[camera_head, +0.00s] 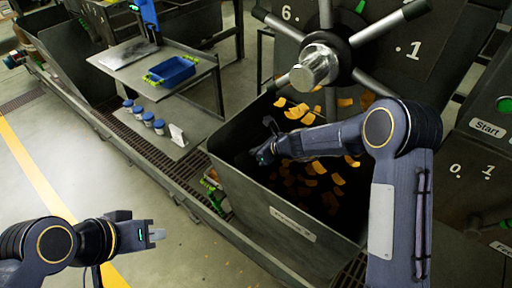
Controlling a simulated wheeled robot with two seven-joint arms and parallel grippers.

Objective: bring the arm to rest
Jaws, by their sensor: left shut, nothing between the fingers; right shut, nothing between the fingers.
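My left gripper (155,235) is at the lower left, over the floor, shut and empty, pointing right. My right arm comes up from the lower right and reaches left across a large dark metal bin. My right gripper (262,153) is shut and empty, above the bin's left inner side. The bin (262,205) holds several orange-yellow flakes (311,168). The forearm hides part of the bin's inside.
A handwheel (318,66) with spokes and a metal hub stands behind the bin. A Start panel (487,128) is at right. A table with a blue tray (172,71) and several small jars (148,119) stand at upper left. A floor grate (130,135) runs beside the bin.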

